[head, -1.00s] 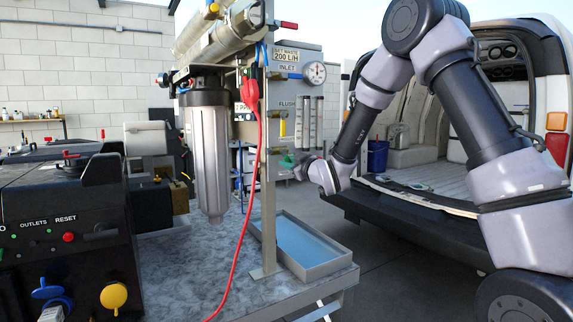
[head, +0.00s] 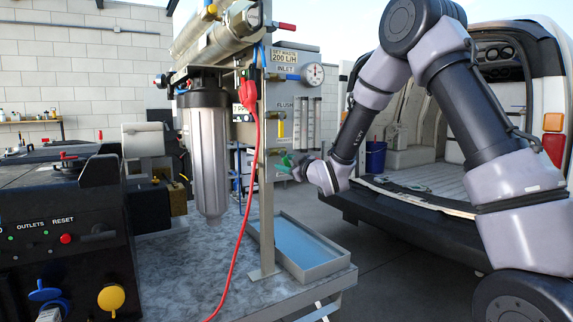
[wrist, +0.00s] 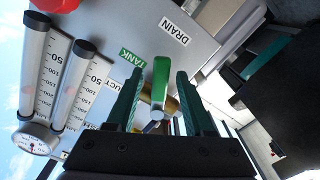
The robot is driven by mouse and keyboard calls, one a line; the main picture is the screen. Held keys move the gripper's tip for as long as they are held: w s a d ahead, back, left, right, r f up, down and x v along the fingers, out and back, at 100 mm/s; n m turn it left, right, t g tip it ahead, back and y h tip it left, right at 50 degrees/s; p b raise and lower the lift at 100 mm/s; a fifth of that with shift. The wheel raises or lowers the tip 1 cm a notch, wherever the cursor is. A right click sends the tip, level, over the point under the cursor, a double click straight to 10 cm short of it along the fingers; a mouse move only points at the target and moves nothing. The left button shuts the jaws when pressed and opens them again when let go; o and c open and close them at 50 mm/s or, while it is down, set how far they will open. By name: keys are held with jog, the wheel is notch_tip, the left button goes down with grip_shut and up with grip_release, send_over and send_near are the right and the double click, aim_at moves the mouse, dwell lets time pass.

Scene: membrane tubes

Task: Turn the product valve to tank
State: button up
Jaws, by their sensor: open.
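The product valve's green handle (wrist: 160,82) shows in the wrist view, beside the grey panel. It lies between the two teal fingers of my gripper (wrist: 160,76), with a visible gap on each side. The fingers are open. The handle's free end points up in this view, between the TANK label (wrist: 132,57) and the DRAIN label (wrist: 175,31). Its brass body is partly hidden behind the fingers. In the head view my gripper (head: 297,165) is at the lower part of the panel (head: 282,95), and the handle is too small there to tell apart from the fingers.
Two flow tubes (wrist: 77,82) and a gauge (wrist: 36,138) are on the panel near the valve. A yellow flush handle (head: 281,129) is above my gripper. A red cable (head: 254,190) hangs to the left. A shallow blue tray (head: 302,245) lies below. A van stands behind my arm.

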jog(key=v, duration=1)
jog(key=shift+s+d, duration=0.25)
jog(key=shift+s, duration=0.05)
jog(key=shift+n, duration=0.3)
jog(key=c, duration=0.8)
jog(key=n, duration=0.2)
jog(key=n+g+y, duration=0.1)
jog(key=n, duration=0.1)
jog(key=shift+s+a+f+n, duration=0.1)
jog(key=shift+s+a+n, duration=0.1)
jog(key=shift+n, duration=0.2)
grip_shut()
jog(key=w+a+f+n+g+y, duration=0.1)
jog(key=w+a+n+g, duration=0.3)
jog(key=n, duration=1.1)
jog(key=shift+w+a+f+n, duration=0.25)
jog(key=shift+w+a+n, duration=0.2)
jog(key=shift+w, duration=0.95)
